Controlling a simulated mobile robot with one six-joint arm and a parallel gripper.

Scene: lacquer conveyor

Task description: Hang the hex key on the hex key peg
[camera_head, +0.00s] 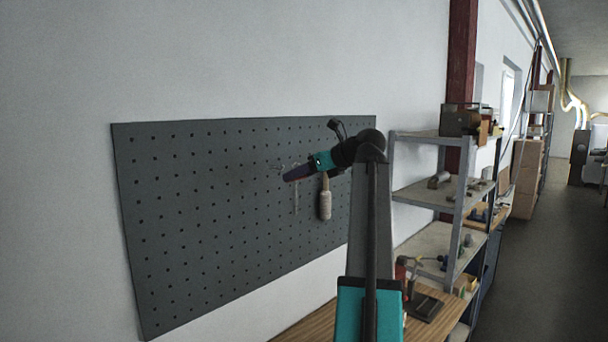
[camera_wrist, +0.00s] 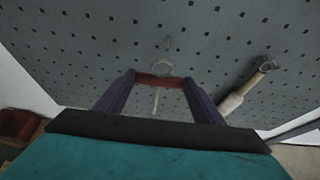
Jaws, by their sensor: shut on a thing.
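My gripper (camera_head: 290,175) is in front of the pegboard. In the wrist view its two purple fingers (camera_wrist: 158,92) are closed on a dark red piece, which I take as part of the hex key (camera_wrist: 159,82). A pale hexagonal ring shows just beyond the red piece, and a thin pale shaft shows between the fingers; I cannot tell for sure that both belong to the held thing. A small pale peg (camera_wrist: 168,44) stands out from the board above the ring. A gap seems to show between ring and peg. In the head view the gripper hides most of this area.
The grey pegboard (camera_head: 200,220) is on the white wall. A tool with a thick pale handle (camera_head: 325,202) hangs just right of my gripper; it also shows in the wrist view (camera_wrist: 245,90). A wooden bench (camera_head: 310,322) is below, and a loaded metal shelf (camera_head: 425,192) stands at right.

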